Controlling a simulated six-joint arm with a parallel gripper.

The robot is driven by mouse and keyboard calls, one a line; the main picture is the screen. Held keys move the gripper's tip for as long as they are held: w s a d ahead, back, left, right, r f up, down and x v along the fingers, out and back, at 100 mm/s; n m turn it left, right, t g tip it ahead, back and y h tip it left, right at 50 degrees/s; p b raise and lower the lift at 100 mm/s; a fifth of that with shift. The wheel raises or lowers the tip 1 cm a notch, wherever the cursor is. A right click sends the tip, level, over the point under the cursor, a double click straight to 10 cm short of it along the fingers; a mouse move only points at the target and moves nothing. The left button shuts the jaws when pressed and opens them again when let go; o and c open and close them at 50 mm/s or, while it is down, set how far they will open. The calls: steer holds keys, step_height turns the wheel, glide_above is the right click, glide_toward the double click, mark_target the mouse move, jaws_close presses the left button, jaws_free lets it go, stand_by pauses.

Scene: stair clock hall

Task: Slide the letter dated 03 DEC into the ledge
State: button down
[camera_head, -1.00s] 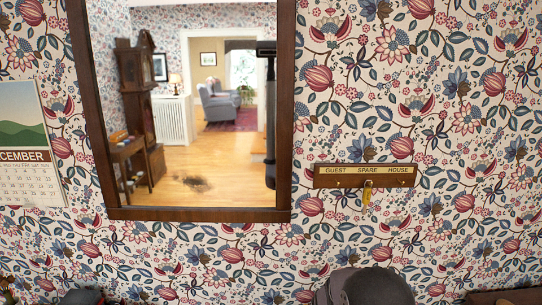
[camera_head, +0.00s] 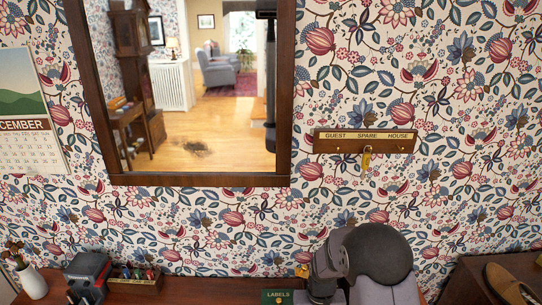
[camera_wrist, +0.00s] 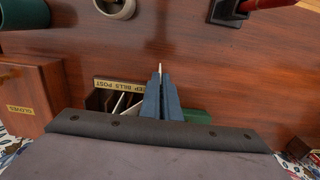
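My gripper (camera_wrist: 161,97) shows in the wrist view as two blue fingers close together. A thin pale edge (camera_wrist: 160,67) shows between their tips. It looks like a letter seen edge-on, but no date can be read. A small wooden rack (camera_wrist: 102,84) with a label reading "KEEP BILLS POST", its first word partly unclear, stands just left of my fingers. White paper edges (camera_wrist: 119,104) lean in its slots. My fingers hide its right end. No date 03 DEC is legible anywhere, and I cannot pick out the ledge.
In the head view, a tabletop (camera_head: 215,292) carries a vase (camera_head: 33,281), a dark device (camera_head: 88,275), a box of small items (camera_head: 135,280) and a green LABELS box (camera_head: 277,296). A mirror (camera_head: 200,180), key rack (camera_head: 365,141) and calendar (camera_head: 27,110) hang behind. A wooden GLOVES box (camera_wrist: 28,98) stands left in the wrist view.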

steer(key=s+p, duration=0.1)
steer(key=s, duration=1)
steer(key=shift+s, duration=0.25)
stand_by(1.3)
steer(key=shift+r+p, duration=0.2)
steer(key=shift+p, duration=0.15)
step_height(320, 180, up, 9)
steer(key=p, duration=0.7)
steer(key=shift+f, duration=0.15)
stand_by(1.0)
stand_by(0.3)
